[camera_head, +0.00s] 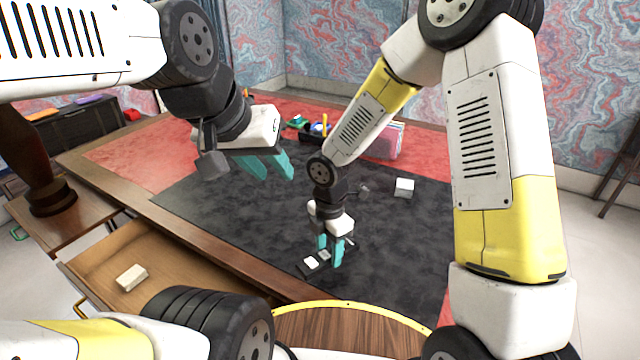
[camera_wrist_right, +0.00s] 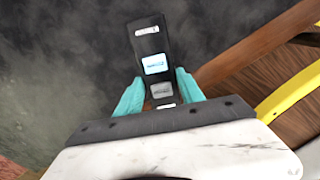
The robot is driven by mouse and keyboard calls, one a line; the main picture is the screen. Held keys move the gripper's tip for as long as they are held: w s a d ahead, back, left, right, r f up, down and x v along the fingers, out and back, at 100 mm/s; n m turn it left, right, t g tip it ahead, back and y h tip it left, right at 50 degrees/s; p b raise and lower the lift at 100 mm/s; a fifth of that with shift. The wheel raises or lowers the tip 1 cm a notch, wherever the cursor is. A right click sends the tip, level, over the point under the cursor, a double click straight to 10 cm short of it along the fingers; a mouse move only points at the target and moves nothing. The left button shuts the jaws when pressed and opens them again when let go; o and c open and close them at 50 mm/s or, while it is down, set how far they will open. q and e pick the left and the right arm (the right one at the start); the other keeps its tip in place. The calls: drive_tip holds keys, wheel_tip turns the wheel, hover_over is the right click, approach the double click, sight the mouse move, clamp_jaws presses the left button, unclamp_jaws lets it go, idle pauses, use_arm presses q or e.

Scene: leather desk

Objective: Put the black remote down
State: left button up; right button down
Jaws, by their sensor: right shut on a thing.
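The black remote (camera_wrist_right: 148,38), a slim dark bar with pale patches, shows in the right wrist view, reaching out from between the teal fingers. My right gripper (camera_wrist_right: 155,92) is shut on it. In the head view, the remote (camera_head: 307,267) is low over the front part of the dark desk mat (camera_head: 400,255), between the fingers of my right gripper (camera_head: 329,252). I cannot tell whether it touches the mat. Its middle is partly hidden by the fingers. My left gripper (camera_head: 270,167) is in the air above the left of the mat, with its fingers apart and nothing between them.
An open drawer (camera_head: 165,250) at the front left holds a small pale block (camera_head: 131,278). A white box (camera_head: 404,187) stands on the mat at the right. A dark organizer (camera_head: 313,136) and pinkish books (camera_head: 385,143) are at the back. The mat's middle is clear.

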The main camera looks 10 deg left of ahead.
sight(317, 259)
drive_tip(key=s+a+n, duration=0.1)
drive_tip(key=n, duration=0.1)
drive_tip(key=s+a+n, duration=0.1)
drive_tip(key=n, duration=0.1)
drive_tip(key=shift+s+a+f, duration=0.1)
drive_tip(key=shift+a+f, duration=0.05)
drive_tip(key=shift+a, duration=0.25)
drive_tip(key=shift+n, duration=0.3)
drive_tip(key=w+d, duration=0.2)
drive_tip(key=w, duration=0.2)
drive_tip(key=w+d+f, duration=0.1)
drive_tip(key=w+d, duration=0.2)
drive_tip(key=w, duration=0.2)
drive_tip(key=w+d, duration=0.3)
drive_tip(key=w, duration=0.1)
drive_tip(key=shift+w+d+f, duration=0.1)
drive_tip(key=shift+w+f, duration=0.05)
drive_tip(key=shift+f, duration=1.9)
drive_tip(key=shift+f, duration=0.1)
drive_tip(key=c, duration=0.7)
unclamp_jaws()
